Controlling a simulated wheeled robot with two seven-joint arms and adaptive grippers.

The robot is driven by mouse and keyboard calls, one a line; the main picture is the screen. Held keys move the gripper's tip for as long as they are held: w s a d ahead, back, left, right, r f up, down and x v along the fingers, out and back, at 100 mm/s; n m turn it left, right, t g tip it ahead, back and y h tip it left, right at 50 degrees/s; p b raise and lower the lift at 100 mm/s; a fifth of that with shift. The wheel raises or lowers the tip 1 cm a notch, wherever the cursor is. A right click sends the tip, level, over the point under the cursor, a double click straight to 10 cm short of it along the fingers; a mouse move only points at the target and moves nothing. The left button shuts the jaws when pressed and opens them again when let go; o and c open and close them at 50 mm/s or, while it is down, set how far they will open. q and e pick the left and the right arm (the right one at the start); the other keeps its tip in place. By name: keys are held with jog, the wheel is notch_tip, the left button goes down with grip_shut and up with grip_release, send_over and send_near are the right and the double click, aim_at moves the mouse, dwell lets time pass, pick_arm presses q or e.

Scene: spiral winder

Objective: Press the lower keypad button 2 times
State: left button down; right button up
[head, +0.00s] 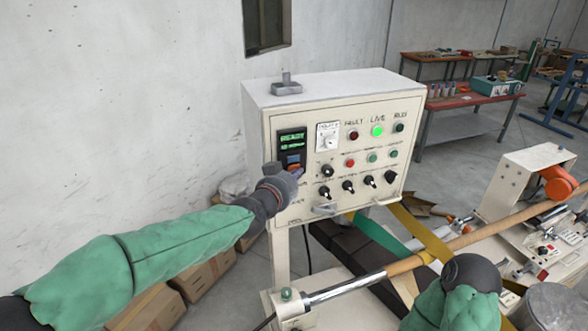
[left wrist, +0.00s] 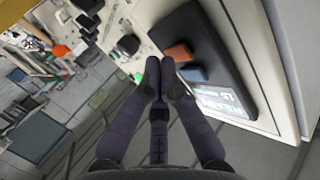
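The black keypad (head: 283,149) is on the left of the cream control panel, with a lit green display at its top. Below the display are a blue button (head: 292,159) and the lower, orange button, partly hidden by my gripper in the head view. In the left wrist view the orange button (left wrist: 178,53) and blue button (left wrist: 193,74) both show clearly. My left gripper (head: 296,173) is shut and empty, its fingertips (left wrist: 154,68) together beside the keypad's lower part. I cannot tell if they touch it. My right gripper (head: 472,274) shows only as a dark rounded end, fingers hidden.
The control panel (head: 331,82) also carries knobs, lamps and a lit green LIVE lamp (head: 377,131). A winder roller (head: 405,265) with yellow and green straps lies in front. Cardboard boxes (head: 205,276) stand below left. A workbench (head: 470,101) is behind.

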pick_arm(q)
jog(key=shift+w+a, duration=0.15)
jog(key=shift+w, duration=0.2)
dwell(0.5)
jog(key=shift+s, duration=0.15)
jog(key=shift+s+d+p, duration=0.3)
jog(key=shift+s+p, duration=0.1)
jog(key=shift+s, duration=0.2)
dwell(0.3)
jog(key=s+p, duration=0.1)
jog(key=s+d+p, duration=0.1)
jog(key=s, duration=0.1)
jog(key=s+d+p, duration=0.1)
jog(key=shift+s, duration=0.35)
